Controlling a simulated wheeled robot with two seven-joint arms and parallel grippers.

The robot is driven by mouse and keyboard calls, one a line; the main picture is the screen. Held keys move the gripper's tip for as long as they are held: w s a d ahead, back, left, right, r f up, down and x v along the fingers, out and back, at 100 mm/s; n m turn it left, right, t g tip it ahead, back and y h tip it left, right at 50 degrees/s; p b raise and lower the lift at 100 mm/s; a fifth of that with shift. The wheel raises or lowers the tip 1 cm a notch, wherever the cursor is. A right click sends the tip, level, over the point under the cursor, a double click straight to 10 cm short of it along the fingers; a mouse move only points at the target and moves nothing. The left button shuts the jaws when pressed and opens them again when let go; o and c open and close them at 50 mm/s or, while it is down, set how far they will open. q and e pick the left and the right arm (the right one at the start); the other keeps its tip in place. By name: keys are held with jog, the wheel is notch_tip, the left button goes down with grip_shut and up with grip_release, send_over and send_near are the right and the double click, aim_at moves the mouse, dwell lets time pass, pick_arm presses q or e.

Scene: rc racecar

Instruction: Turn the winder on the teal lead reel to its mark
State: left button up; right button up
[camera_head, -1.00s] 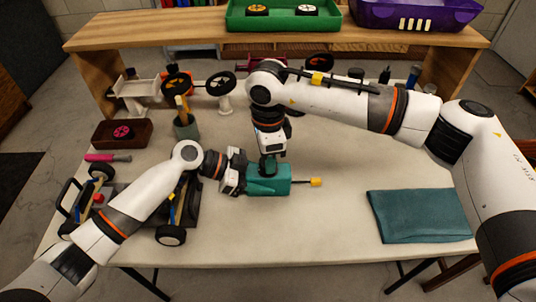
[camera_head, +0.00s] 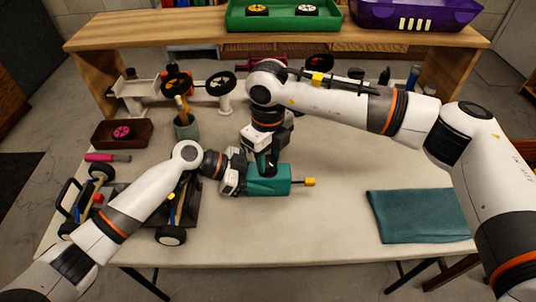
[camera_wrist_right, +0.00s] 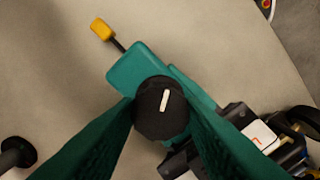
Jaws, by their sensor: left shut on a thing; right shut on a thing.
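The teal lead reel (camera_head: 280,186) lies on the table in the middle of the head view, with a yellow tip (camera_head: 309,182) on a short dark lead at its right end. Its winder, a round black knob with a white line (camera_wrist_right: 160,108), shows in the right wrist view. My right gripper (camera_head: 269,169) comes down from above, shut on the winder, one finger on each side. My left gripper (camera_head: 243,181) is shut on the left end of the reel. Its fingertips are partly hidden. I cannot make out the mark on the reel.
A car chassis with wheels (camera_head: 170,235) lies at the left, under my left arm. A green cup with tools (camera_head: 186,127) and a brown tray (camera_head: 122,134) stand behind it. A folded teal cloth (camera_head: 420,216) lies at the right. The table's front middle is clear.

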jog(key=m, duration=1.4)
jog(key=shift+m, duration=0.3)
jog(key=m, duration=0.4)
jog(key=shift+m, duration=0.3)
jog(key=m, duration=0.4)
jog(key=shift+m, duration=0.4)
jog(key=o, duration=1)
